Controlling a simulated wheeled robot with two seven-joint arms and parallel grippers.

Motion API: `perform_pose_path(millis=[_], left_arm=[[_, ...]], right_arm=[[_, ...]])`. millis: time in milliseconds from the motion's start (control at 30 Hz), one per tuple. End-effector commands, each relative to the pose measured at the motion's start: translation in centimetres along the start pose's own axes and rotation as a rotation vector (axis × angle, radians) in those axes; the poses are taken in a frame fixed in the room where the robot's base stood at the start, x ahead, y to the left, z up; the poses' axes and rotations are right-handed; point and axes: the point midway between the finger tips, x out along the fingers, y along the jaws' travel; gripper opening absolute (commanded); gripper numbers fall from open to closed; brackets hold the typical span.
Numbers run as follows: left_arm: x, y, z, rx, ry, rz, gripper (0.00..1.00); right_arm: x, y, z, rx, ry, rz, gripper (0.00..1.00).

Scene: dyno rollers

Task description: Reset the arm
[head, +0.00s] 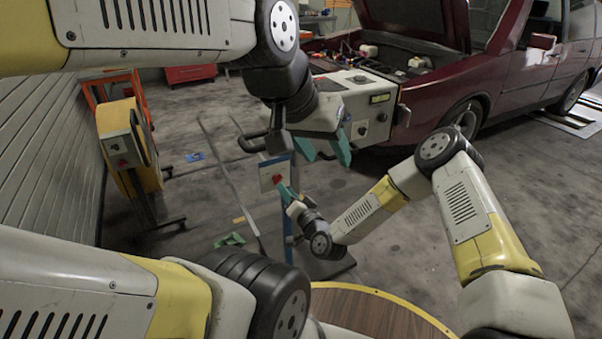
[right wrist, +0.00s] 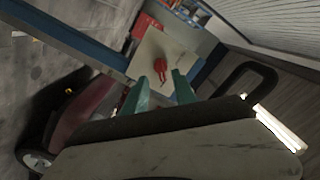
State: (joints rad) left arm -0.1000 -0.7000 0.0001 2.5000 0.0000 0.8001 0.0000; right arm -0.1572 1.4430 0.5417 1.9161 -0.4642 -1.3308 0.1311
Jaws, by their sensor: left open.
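My left gripper (head: 322,148) hangs from the arm at the top left of the head view. Its two teal fingers are apart and empty, in front of the grey machine beside the car. My right gripper (head: 285,190) is lower and just to the left, close to a control box (head: 270,166) with a red knob (head: 277,179) on a blue post (head: 289,225). In the right wrist view, its teal fingers (right wrist: 160,77) are apart. The pale box (right wrist: 181,52) and red knob (right wrist: 160,66) show beyond their gap; contact cannot be told.
A dark red car (head: 500,70) with its hood up stands behind a grey wheeled machine (head: 352,105). A yellow unit (head: 122,135) stands by the left wall. A round wooden surface (head: 365,315) is close in front. Grey floor is open at the right.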

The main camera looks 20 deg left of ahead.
Motion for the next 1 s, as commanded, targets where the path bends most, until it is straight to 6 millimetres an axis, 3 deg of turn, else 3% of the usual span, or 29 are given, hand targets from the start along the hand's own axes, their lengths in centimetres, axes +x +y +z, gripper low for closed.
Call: perform_pose_path(millis=[233, 733, 867, 1000], left_arm=[[0.0, 0.0, 0.0, 0.000, 0.000, 0.000, 0.51], [0.0, 0.0, 0.0, 0.000, 0.000, 0.000, 0.51], [0.0, 0.0, 0.0, 0.000, 0.000, 0.000, 0.51], [0.0, 0.0, 0.0, 0.000, 0.000, 0.000, 0.51]], right_arm=[[-2.5, 0.0, 0.0, -0.001, 0.000, 0.000, 0.33], [-2.5, -0.1, -0.3, -0.008, -0.004, 0.000, 0.33], [-2.1, -0.2, -2.2, -0.066, -0.046, 0.006, 0.33], [-2.1, -0.2, -6.4, -0.191, -0.144, 0.045, 0.33]])
